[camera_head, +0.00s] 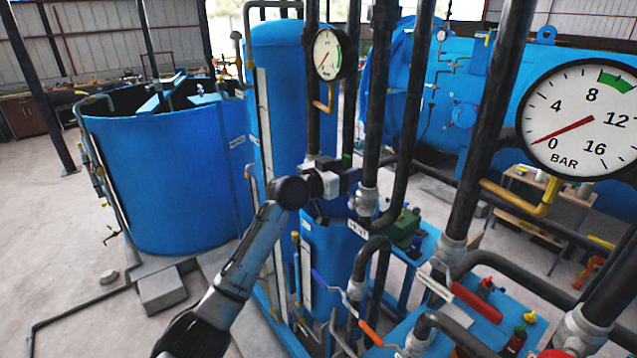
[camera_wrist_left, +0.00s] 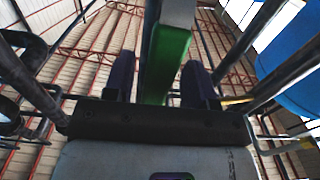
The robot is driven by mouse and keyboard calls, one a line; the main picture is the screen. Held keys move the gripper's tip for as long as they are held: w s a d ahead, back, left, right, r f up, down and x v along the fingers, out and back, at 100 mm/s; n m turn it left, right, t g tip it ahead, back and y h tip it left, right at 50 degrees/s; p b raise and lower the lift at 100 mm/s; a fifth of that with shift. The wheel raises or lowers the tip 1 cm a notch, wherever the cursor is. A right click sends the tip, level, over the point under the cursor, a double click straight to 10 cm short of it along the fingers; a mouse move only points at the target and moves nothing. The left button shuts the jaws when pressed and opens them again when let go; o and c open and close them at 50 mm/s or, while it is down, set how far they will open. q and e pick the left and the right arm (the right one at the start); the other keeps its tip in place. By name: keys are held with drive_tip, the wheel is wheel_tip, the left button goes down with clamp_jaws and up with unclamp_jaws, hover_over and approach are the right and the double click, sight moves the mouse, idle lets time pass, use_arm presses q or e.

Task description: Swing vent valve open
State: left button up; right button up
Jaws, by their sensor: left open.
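My left gripper (camera_head: 343,181) is at the middle of the head view, among the dark vertical pipes. In the left wrist view its two dark fingers stand apart, and the gripper (camera_wrist_left: 159,85) is open. A green valve handle (camera_wrist_left: 168,62) stands upright between the fingers, with gaps at its sides. In the head view only a small green part (camera_head: 347,160) shows just above the gripper, and the rest is hidden behind the gripper and pipes. I cannot tell for sure that this is the vent valve's handle. My right gripper does not show.
A small gauge (camera_head: 327,54) and a large BAR gauge (camera_head: 582,120) sit on the pipes, both near zero. A blue open tank (camera_head: 165,180) stands left. Pipes crowd the gripper.

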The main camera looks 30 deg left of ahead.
use_arm(q)
drive_tip(key=b+v, duration=0.3)
drive_tip(key=v, duration=0.9)
drive_tip(key=shift+s+a+f, duration=0.1)
